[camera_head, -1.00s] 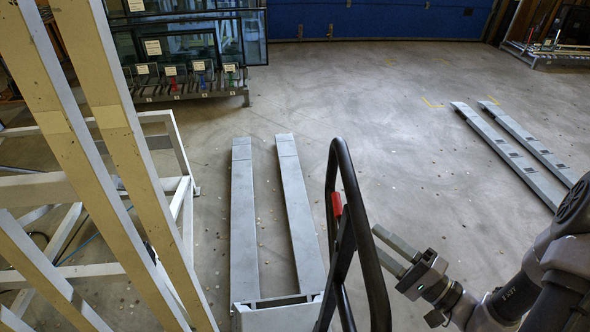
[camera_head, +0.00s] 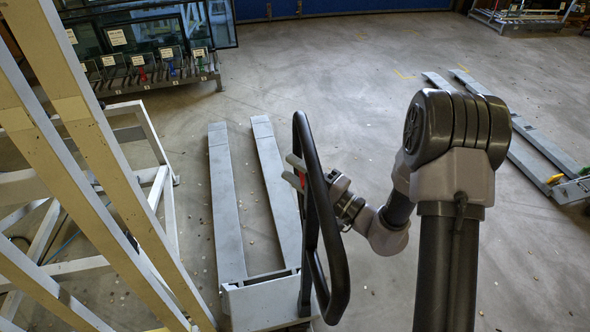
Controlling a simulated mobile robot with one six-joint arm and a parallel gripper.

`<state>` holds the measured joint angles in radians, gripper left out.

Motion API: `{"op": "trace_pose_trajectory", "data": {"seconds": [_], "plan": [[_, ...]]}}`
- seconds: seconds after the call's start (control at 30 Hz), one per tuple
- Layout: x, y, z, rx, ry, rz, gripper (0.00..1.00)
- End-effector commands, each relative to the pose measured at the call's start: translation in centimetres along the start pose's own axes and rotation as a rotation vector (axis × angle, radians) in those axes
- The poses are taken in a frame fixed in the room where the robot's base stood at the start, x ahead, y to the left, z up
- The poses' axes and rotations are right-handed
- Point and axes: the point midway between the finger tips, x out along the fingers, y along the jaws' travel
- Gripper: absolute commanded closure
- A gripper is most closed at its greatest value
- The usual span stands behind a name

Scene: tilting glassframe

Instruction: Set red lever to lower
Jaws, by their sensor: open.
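The red lever (camera_head: 302,179) is a small red piece on the black loop handle (camera_head: 335,250) of the grey pallet jack (camera_head: 265,300). It is mostly hidden by the handle and my gripper. My gripper (camera_head: 293,171) reaches from the right behind the handle loop. Its two grey fingertips show to the left of the loop, apart from each other, close to the red lever. I cannot tell whether they touch it, and most of the gripper body is hidden by the loop.
The jack's two forks (camera_head: 224,200) extend away over the concrete floor. A white and wood frame (camera_head: 110,160) stands close on the left. A glass rack (camera_head: 165,80) is at the back left. Another pallet jack (camera_head: 545,150) stands at right. The middle floor is open.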

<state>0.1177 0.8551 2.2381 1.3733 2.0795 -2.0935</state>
Motion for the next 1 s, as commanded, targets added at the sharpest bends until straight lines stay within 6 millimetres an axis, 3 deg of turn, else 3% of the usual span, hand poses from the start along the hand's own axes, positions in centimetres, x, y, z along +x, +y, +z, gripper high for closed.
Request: {"op": "trace_pose_trajectory", "data": {"seconds": [0.1, 0.3, 1.0], "plan": [[-0.03, 0.02, 0.0, 0.0, 0.0, 0.0, 0.59], [-0.06, 0.02, 0.0, 0.0, 0.0, 0.0, 0.99], [-0.07, 0.03, 0.01, 0.0, -0.001, 0.001, 1.0]]}}
